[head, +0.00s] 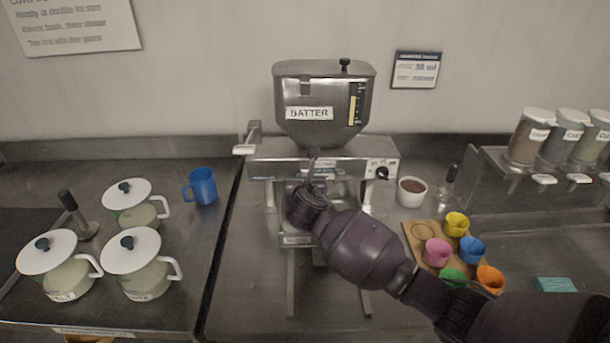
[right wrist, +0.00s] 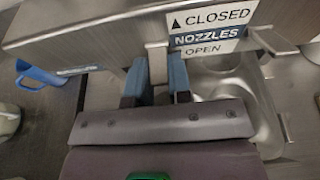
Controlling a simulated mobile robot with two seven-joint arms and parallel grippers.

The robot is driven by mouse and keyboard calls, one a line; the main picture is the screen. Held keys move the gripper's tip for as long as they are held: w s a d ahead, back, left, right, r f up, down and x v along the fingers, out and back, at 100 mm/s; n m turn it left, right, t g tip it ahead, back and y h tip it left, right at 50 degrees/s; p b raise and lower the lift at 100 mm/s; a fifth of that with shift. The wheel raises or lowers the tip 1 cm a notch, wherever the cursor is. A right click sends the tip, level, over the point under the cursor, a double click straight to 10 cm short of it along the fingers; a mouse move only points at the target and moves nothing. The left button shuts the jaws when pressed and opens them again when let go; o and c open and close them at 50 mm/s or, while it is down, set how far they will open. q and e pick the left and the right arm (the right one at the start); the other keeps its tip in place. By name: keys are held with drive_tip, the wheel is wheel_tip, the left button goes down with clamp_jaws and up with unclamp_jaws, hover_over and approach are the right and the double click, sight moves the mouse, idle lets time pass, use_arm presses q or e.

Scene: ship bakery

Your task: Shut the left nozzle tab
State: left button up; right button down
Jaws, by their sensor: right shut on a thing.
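The batter machine (head: 322,75) stands on the counter at the middle of the head view, with a steel hopper labelled BATTER. My right arm reaches in from the lower right to its front, and my wrist hides the left nozzle tab there. In the right wrist view, my right gripper (right wrist: 157,82) has its two blue-grey fingers on either side of a narrow metal tab (right wrist: 157,62) and is shut on it. A label (right wrist: 207,33) beside it reads CLOSED with an up arrow, NOZZLES and OPEN. My left gripper is not in view.
Several lidded white pots (head: 131,262) and a blue jug (head: 201,186) stand on the left. To the right are a bowl of brown powder (head: 411,191), a wooden board (head: 421,233) with several coloured cups, and a dispenser rack (head: 500,190).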

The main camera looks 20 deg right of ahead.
drive_tip(key=shift+r+g, duration=0.3)
drive_tip(key=shift+g, duration=0.3)
drive_tip(key=shift+r+g+y, duration=0.35)
drive_tip(key=shift+g+y, duration=0.05)
drive_tip(key=shift+g, duration=0.8)
drive_tip(key=shift+r+g+y, duration=0.3)
drive_tip(key=shift+g+y, duration=0.1)
drive_tip(key=shift+g, duration=0.8)
drive_tip(key=c, duration=1)
unclamp_jaws()
drive_tip(key=shift+d, duration=0.1)
drive_tip(key=shift+c, duration=0.2)
drive_tip(key=v, duration=1)
drive_tip(key=shift+s+r+b, duration=0.15)
drive_tip(key=shift+r+b, duration=0.2)
